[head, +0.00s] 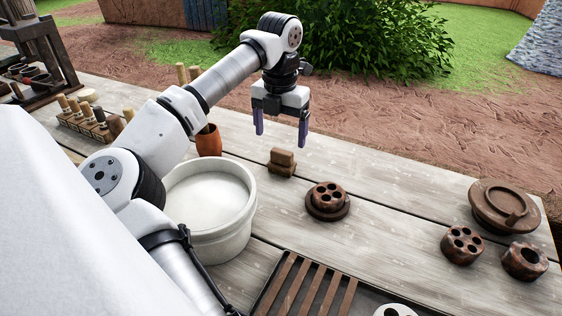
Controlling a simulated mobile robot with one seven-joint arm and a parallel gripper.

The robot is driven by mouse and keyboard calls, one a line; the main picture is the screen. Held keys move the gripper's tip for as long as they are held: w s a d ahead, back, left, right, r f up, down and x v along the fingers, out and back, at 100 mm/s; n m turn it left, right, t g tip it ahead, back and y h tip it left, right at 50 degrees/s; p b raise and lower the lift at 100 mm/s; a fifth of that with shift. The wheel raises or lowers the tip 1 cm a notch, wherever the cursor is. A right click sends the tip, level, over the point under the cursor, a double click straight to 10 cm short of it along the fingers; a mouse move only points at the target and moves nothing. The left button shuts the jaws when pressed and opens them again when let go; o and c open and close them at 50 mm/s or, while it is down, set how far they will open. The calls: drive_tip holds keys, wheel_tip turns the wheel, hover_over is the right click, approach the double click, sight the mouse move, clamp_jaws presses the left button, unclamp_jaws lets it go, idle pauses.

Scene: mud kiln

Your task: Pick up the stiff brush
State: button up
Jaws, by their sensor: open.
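A small brown block-shaped piece with a narrower raised top (282,162) stands alone on the plank table; it looks like the stiff brush, though its bristles cannot be made out. My gripper (281,133) is above the table, just above this piece in the head view. Its two purple fingers point down, are spread apart and hold nothing. How high the fingers are above the piece is hard to tell.
A white bucket (247,213) and an orange-brown cup (208,140) stand to the left. A round holed piece on a disc (327,201) is close by at the right. A slatted tray (257,302) is in front. More brown clay-like pieces (462,245) sit at the far right.

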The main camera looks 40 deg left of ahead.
sight(280, 153)
wheel_tip(280, 153, down, 10)
drive_tip(key=shift+w+a+r+p, duration=0.1)
drive_tip(key=shift+r+p, duration=0.1)
drive_tip(key=shift+p, duration=0.3)
drive_tip(key=c, duration=1.1)
drive_tip(key=shift+r, duration=0.1)
wheel_tip(280, 153, up, 20)
drive_tip(key=shift+f+b, duration=0.1)
drive_tip(key=shift+b, duration=0.2)
